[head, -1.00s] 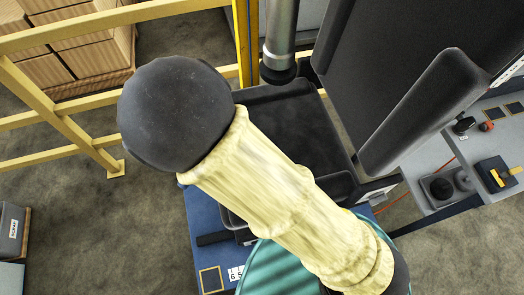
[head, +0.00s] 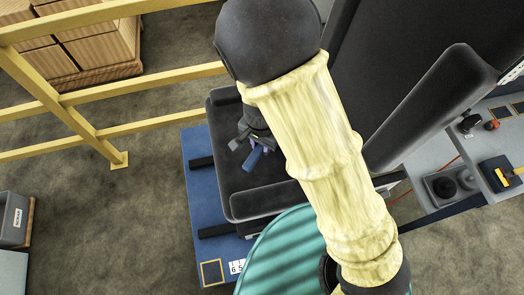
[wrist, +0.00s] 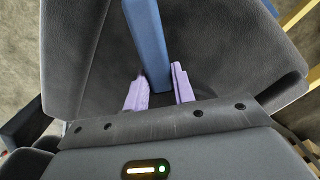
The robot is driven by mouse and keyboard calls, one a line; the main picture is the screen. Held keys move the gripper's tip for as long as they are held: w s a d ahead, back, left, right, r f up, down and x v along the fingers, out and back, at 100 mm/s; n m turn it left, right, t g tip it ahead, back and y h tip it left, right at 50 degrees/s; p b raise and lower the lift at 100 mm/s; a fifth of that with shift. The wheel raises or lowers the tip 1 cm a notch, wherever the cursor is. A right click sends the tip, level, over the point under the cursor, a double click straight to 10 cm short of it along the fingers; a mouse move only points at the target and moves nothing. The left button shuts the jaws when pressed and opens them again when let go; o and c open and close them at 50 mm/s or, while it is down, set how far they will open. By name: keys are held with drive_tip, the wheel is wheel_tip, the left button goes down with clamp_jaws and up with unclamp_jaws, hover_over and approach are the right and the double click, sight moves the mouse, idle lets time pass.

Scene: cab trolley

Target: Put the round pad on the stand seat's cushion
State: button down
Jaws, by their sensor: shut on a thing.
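My gripper (head: 250,150) is over the dark grey seat cushion (head: 225,165) and partly hidden by my arm in the head view. In the wrist view, its two purple fingertips (wrist: 158,88) are closed on a blue, bar-like piece (wrist: 148,40). This appears to be the round pad seen edge-on; its round outline does not show. A small part of the blue pad (head: 254,159) also shows in the head view. The cushion (wrist: 220,45) fills most of the wrist view behind the pad. I cannot tell whether pad and cushion touch.
Dark raised sides (head: 265,200) border the seat, and a tall dark backrest and armrest (head: 430,105) stand to its right. The seat stands on a blue base (head: 200,215). Yellow rails (head: 150,88) run at left. A grey shelf with small items (head: 455,185) is at right.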

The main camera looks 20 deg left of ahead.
drive_tip(key=shift+a+f, duration=0.1)
drive_tip(key=shift+f, duration=0.25)
wheel_tip(320, 180, down, 3)
drive_tip(key=shift+f+b, duration=0.2)
drive_tip(key=shift+b, duration=0.15)
drive_tip(key=shift+w+d+f, duration=0.15)
drive_tip(key=shift+d+f, duration=0.1)
drive_tip(key=c, duration=1.2)
unclamp_jaws()
drive_tip(key=shift+o, duration=0.2)
drive_tip(key=shift+r, duration=0.1)
wheel_tip(320, 180, up, 12)
drive_tip(key=p, duration=0.2)
drive_tip(key=shift+p, duration=0.35)
